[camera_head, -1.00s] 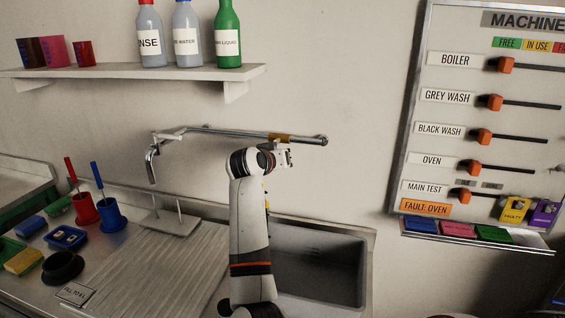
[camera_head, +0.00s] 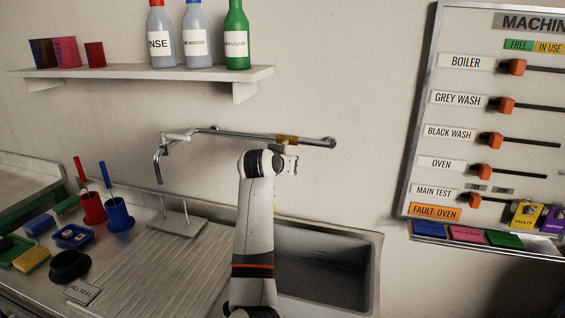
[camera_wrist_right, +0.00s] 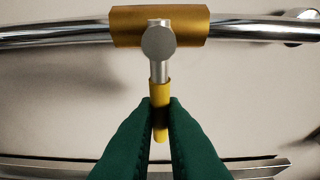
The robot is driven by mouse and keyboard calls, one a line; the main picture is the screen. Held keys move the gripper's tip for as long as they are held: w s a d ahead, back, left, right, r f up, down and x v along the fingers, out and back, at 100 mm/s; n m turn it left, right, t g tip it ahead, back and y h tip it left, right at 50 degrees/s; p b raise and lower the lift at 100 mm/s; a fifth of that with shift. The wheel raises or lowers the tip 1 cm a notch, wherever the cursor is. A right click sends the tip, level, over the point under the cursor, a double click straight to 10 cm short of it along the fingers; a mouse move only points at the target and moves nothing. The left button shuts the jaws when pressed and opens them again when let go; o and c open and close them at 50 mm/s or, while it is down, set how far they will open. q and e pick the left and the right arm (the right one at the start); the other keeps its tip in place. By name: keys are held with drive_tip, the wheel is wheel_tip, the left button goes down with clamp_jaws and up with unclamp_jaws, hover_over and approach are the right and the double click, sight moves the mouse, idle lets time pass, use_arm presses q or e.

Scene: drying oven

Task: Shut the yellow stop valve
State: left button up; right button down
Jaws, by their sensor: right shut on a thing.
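The stop valve is a brass-coloured body (camera_head: 286,139) on a chrome pipe (camera_head: 240,133) along the wall above the sink. In the right wrist view the valve body (camera_wrist_right: 160,26) has a silver stem and a yellow lever (camera_wrist_right: 160,92) that points straight down, across the pipe. My right gripper (camera_wrist_right: 160,115) is shut on the lower part of the yellow lever, with one green finger on each side. In the head view my arm (camera_head: 255,215) reaches up to the valve and hides the lever and most of the gripper. My left gripper is out of view.
A sink (camera_head: 325,265) lies below the pipe, beside a ribbed draining board (camera_head: 155,265). A shelf with bottles (camera_head: 140,78) hangs above. Red (camera_head: 93,208) and blue (camera_head: 118,214) holders stand at left. A machine board (camera_head: 470,120) hangs at right.

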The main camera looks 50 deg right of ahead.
drive_tip(key=c, duration=1.5)
unclamp_jaws()
drive_tip(key=b+v, duration=0.1)
drive_tip(key=v, duration=1.1)
drive_tip(key=shift+b, duration=0.3)
drive_tip(key=shift+f, duration=0.2)
